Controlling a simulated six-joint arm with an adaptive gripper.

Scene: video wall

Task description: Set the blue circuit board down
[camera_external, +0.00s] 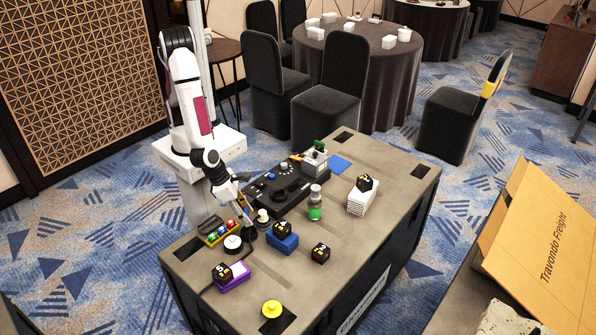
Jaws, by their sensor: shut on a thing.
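My gripper (249,228) is low over the left part of the grey case top (340,235), pointing down. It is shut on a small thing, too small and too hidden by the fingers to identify. I cannot clearly make out a blue circuit board in it. A flat blue square (341,163) lies at the far side of the case top, well away from my gripper; I cannot tell whether it is a board. A blue block (284,243) with a black numbered cube (283,229) on it sits just right of my gripper.
A tray of coloured pieces (219,233) and a round white-topped thing (233,243) stand left of my gripper. A beige knob (262,216) and a green-banded jar (315,205) stand to its right. A black cube (320,253) is nearer the front.

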